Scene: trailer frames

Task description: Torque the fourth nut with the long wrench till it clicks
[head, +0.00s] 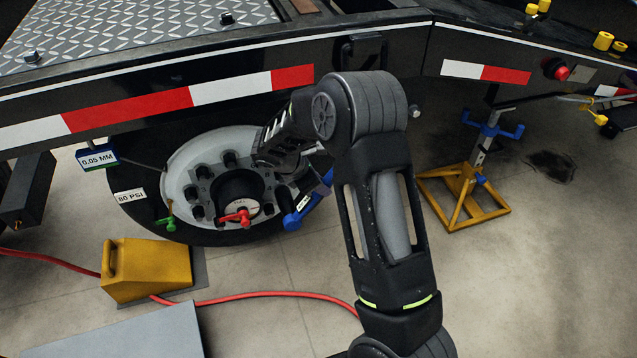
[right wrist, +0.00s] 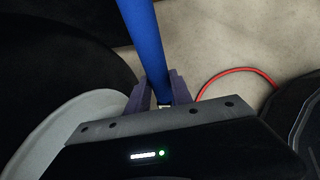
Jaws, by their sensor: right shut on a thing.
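The wheel hub (head: 238,185) has a dark centre and several dark nuts around it, inside a pale rim (head: 180,180). A blue wrench (head: 294,220) stands at the hub's right side, with its blue head low near the hub. Its blue handle (right wrist: 140,35) crosses the right wrist view. My right gripper (right wrist: 158,97) is shut around this handle; in the head view it is mostly hidden behind my arm and wrist. Whether the wrench is seated on a nut cannot be told. My left gripper is not in view.
A yellow chock (head: 150,268) stands in front of the tyre. A red hose (head: 270,295) crosses the floor. A yellow stand (head: 465,212) is at right.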

